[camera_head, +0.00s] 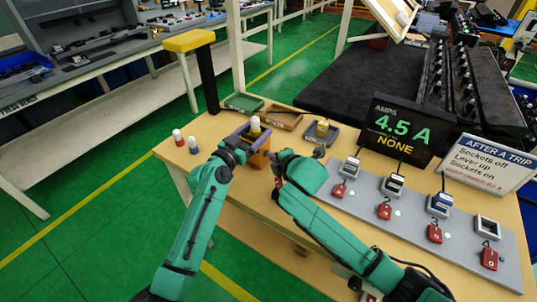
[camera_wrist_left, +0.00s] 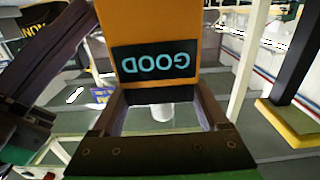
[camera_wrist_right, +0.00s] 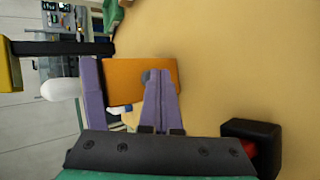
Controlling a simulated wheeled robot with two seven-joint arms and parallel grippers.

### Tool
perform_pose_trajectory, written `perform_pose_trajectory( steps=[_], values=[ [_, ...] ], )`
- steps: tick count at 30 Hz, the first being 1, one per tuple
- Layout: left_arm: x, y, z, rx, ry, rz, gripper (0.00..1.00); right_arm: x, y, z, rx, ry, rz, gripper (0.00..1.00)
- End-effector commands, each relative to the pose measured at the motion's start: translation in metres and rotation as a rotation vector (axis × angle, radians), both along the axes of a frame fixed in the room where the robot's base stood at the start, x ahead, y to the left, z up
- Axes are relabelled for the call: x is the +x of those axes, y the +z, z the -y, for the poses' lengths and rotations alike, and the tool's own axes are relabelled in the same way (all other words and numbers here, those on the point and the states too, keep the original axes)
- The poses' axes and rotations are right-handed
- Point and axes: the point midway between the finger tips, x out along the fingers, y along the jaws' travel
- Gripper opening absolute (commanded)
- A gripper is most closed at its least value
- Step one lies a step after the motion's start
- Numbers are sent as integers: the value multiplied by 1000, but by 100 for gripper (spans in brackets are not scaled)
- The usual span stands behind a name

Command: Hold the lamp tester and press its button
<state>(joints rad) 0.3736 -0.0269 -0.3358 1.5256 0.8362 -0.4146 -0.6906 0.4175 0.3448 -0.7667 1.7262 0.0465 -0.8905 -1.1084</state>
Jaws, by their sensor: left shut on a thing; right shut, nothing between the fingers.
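The lamp tester is an orange box (camera_head: 261,146) near the table's left end; its dark display reads GOOD, upside down, in the left wrist view (camera_wrist_left: 165,60). My left gripper (camera_head: 250,135) is shut on the tester, purple fingers at its sides. A white lamp (camera_wrist_right: 62,90) stands at the tester's top; a finger hides its base. In the right wrist view, my right gripper (camera_wrist_right: 152,75) is shut and empty, its tip at the round grey button (camera_wrist_right: 147,76) on the orange face. I cannot tell whether the button is pressed in.
Green (camera_head: 243,110), brown (camera_head: 297,119) and grey (camera_head: 331,142) trays lie behind the tester. A grey socket panel (camera_head: 460,247) with red levers is at right, before a 4.5 A / NONE display (camera_head: 420,124).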

Motion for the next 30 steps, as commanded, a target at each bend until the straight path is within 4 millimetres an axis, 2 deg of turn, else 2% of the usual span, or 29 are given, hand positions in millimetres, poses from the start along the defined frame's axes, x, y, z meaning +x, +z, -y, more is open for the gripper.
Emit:
perform_pose_trajectory(
  steps=[15, 30],
  values=[
    [0, -1, 1, 1, -2, -1, 1, 1, 0, -3, 2, 3, 0, 0],
    [0, -1, 1, 0, -1, -1, 1, -10, 0, 13, 2, 0, 0, 0]
  ],
)
